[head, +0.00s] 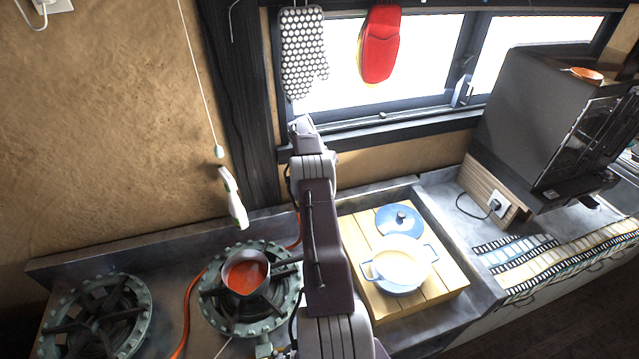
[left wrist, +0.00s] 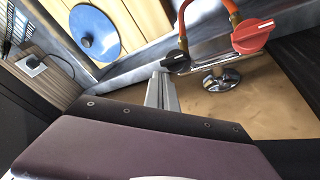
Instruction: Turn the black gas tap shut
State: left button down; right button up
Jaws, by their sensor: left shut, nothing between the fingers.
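The black gas tap (left wrist: 176,61) shows in the left wrist view on a chrome pipe, beside a red tap (left wrist: 256,36). In the head view I cannot make out either tap; my arm covers part of that area. My left gripper (head: 301,124) reaches up toward the window wall in the head view. In the left wrist view its fingers (left wrist: 161,78) are shut with nothing between them, and their tips are right by the black tap. I cannot tell whether they touch it. My right gripper is in neither view.
An orange hose (left wrist: 184,18) rises by the black tap. A red-filled pan (head: 246,273) sits on a gas burner (head: 212,313) left of my arm. A cream pot (head: 402,262) and blue lid (head: 399,220) rest on wooden slats (head: 448,279) to the right.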

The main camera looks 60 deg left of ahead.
pick_arm(q)
jog(key=shift+r+p, duration=0.5)
jog(key=shift+r, duration=0.4)
jog(key=b+v, duration=0.2)
jog(key=v, duration=0.6)
jog(key=shift+s+r, duration=0.25)
jog(key=shift+r, duration=0.1)
